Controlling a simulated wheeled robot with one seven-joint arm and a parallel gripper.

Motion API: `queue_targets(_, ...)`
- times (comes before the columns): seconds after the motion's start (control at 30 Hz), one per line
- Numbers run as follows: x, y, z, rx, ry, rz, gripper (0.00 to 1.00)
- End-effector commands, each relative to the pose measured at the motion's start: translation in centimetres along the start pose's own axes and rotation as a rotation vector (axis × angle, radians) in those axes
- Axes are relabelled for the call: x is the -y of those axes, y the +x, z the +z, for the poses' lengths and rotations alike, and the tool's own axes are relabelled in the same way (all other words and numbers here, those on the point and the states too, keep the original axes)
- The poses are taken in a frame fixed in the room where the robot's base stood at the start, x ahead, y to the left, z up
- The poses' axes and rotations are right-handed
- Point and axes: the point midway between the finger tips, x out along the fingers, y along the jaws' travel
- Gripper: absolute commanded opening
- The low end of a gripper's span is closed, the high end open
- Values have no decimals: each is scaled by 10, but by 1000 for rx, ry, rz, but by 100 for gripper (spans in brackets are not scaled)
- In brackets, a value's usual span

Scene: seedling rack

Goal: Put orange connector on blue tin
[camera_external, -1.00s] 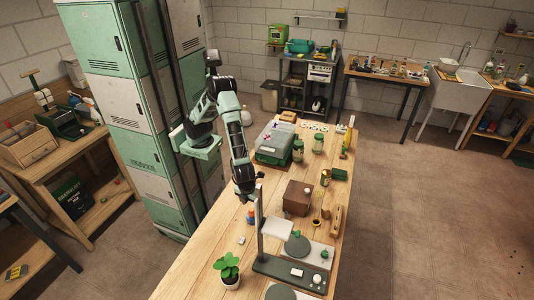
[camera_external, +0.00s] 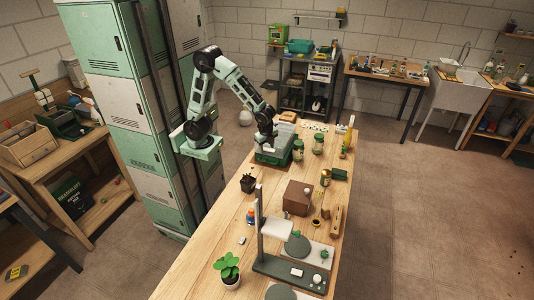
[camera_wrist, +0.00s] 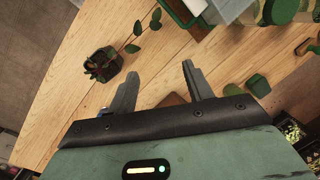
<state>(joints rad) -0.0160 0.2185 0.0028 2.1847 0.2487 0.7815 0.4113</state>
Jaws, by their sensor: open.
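My gripper (camera_external: 267,145) is at the far part of the workbench, over or just beside the green crate (camera_external: 272,158). In the wrist view my gripper (camera_wrist: 160,58) has its two fingers apart, with only bare wood and part of a brown thing between them. A small blue thing (camera_external: 250,217) with a reddish part stands near the left edge of the bench; I cannot tell whether it is the blue tin. I cannot make out the orange connector in either view.
A dark pot (camera_external: 248,184) with a plant stands at the left bench edge. A brown box (camera_external: 297,198), a scale-like stand (camera_external: 290,272), green jars (camera_external: 318,144) and a leafy potted plant (camera_external: 229,271) share the bench. Bare wood lies between the dark pot and brown box.

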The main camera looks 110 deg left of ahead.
Motion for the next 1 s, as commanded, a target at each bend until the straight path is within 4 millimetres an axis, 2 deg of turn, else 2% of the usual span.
queue_targets(0.03, 19, 3, 47, 3, -200, 13, 51)
queue_targets(0.1, 33, 8, 106, 1, -473, 35, 51)
queue_targets(0.2, 31, 16, 175, -7, -820, 73, 51)
queue_targets(0.3, 19, 23, 218, -18, -1076, 108, 51)
queue_targets(0.4, 10, 26, 238, -26, -1209, 127, 51)
queue_targets(0.47, 8, 27, 242, -28, -1243, 133, 51)
queue_targets(1.0, 8, 28, 242, -27, -1244, 133, 51)
